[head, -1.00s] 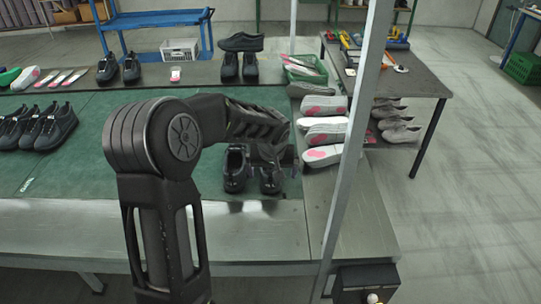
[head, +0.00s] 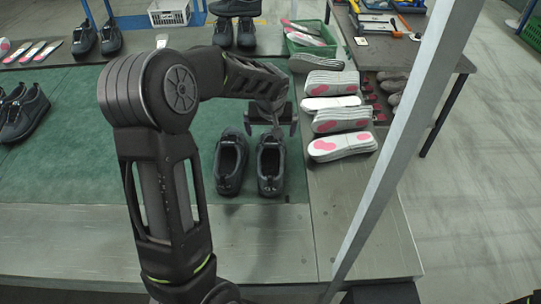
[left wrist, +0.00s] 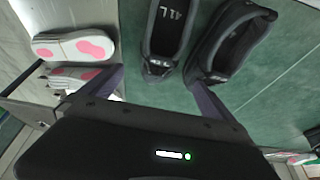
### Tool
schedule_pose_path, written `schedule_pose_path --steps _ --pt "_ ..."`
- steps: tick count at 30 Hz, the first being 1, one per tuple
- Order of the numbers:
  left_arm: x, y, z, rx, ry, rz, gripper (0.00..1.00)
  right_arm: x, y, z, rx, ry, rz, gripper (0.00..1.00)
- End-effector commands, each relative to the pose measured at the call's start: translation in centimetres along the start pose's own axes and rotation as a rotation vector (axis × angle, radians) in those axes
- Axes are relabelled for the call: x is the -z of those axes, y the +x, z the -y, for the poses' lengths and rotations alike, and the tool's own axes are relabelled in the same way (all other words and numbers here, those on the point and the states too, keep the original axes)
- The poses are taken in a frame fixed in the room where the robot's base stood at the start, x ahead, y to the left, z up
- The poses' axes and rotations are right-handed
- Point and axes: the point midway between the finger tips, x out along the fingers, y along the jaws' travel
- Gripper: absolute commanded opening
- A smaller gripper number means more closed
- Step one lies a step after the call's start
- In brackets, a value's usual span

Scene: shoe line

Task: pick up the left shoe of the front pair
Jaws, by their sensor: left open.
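The front pair of dark shoes stands upright on the green mat near its front right corner. The left shoe (head: 230,164) and the right shoe (head: 270,165) are side by side with a small gap. My left gripper (head: 271,118) is open and empty, just behind the pair and more in line with the right shoe. In the left wrist view the gripper (left wrist: 157,88) has its fingers spread; the right shoe (left wrist: 163,38) lies ahead between them, and the left shoe (left wrist: 230,40) is ahead of the right-hand finger. Neither shoe is gripped.
Stacks of grey and pink insoles (head: 342,119) lie on the metal table close right of the pair. A green basket (head: 310,38) stands behind them. A slanted metal post (head: 405,150) rises at the right. More dark shoes (head: 22,112) stand at the left. Mat around the pair is clear.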

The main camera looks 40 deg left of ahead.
Motion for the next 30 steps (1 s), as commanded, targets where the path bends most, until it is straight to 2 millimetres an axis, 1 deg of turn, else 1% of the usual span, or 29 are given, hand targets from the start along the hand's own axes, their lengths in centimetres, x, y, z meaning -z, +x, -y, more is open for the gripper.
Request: schedule_pose_path --steps 1,9,13,25,28,30 --pt "-0.6 1.3 0.0 0.000 0.000 0.000 1.00 0.1 1.3 -0.5 0.002 0.000 -0.002 0.50" --pt "-2.0 4.9 0.0 0.000 0.000 0.000 1.00 0.4 4.7 -1.4 0.013 -0.008 -0.011 0.50" --pt "-2.5 6.2 0.0 0.000 0.000 0.000 1.00 0.6 5.9 -1.7 0.017 -0.011 -0.015 0.50" --pt "-2.5 6.2 0.0 0.000 0.000 0.000 1.00 0.6 5.8 -1.6 0.018 -0.012 -0.017 0.50" --pt "-2.5 6.8 0.0 0.000 0.000 0.001 1.00 0.6 5.7 -1.6 0.018 -0.012 -0.017 0.50" --pt "-2.6 7.5 0.0 0.002 -0.001 0.003 1.00 0.6 5.6 -1.5 0.018 -0.012 -0.017 0.50"
